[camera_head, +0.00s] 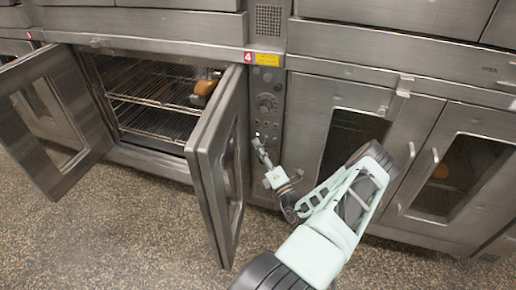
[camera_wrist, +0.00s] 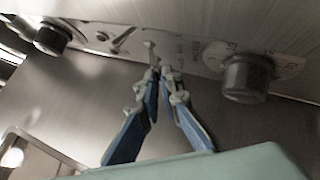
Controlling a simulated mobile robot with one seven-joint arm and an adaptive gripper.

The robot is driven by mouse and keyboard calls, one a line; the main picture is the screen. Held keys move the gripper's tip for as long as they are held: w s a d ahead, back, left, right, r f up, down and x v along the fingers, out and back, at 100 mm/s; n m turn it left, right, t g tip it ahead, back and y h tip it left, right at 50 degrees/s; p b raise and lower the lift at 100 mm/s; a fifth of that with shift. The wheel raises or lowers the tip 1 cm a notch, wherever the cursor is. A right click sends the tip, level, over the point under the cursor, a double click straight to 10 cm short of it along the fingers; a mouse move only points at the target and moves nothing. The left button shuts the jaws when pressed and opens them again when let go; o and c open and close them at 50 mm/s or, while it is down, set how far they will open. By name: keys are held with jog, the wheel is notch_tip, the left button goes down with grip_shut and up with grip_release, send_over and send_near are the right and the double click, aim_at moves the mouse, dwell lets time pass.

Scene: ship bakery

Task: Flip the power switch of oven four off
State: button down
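Oven four has a red "4" label (camera_head: 248,57) and a narrow control panel (camera_head: 268,85) right of its open doors. My gripper (camera_head: 258,142) is at the lower part of this panel. In the wrist view my gripper (camera_wrist: 161,70) has its blue-padded fingers drawn together at the tips, with almost no gap. A small metal toggle switch (camera_wrist: 150,47) stands right at the fingertips; I cannot tell whether they touch it. Another small lever (camera_wrist: 124,37) is to its left. Which one is the power switch is not readable.
Dark knobs flank the switches in the wrist view, one left (camera_wrist: 50,38) and one right (camera_wrist: 247,80). Oven four's right door (camera_head: 217,165) stands open close to my gripper's left. A brown loaf (camera_head: 206,87) sits on an oven rack. Closed oven doors (camera_head: 345,125) are to the right.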

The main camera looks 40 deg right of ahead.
jog(key=c, duration=2.4)
grip_release()
jog(key=shift+s, duration=0.1)
jog(key=v, duration=1.2)
jog(key=shift+d, duration=0.1)
jog(key=shift+r, duration=0.1)
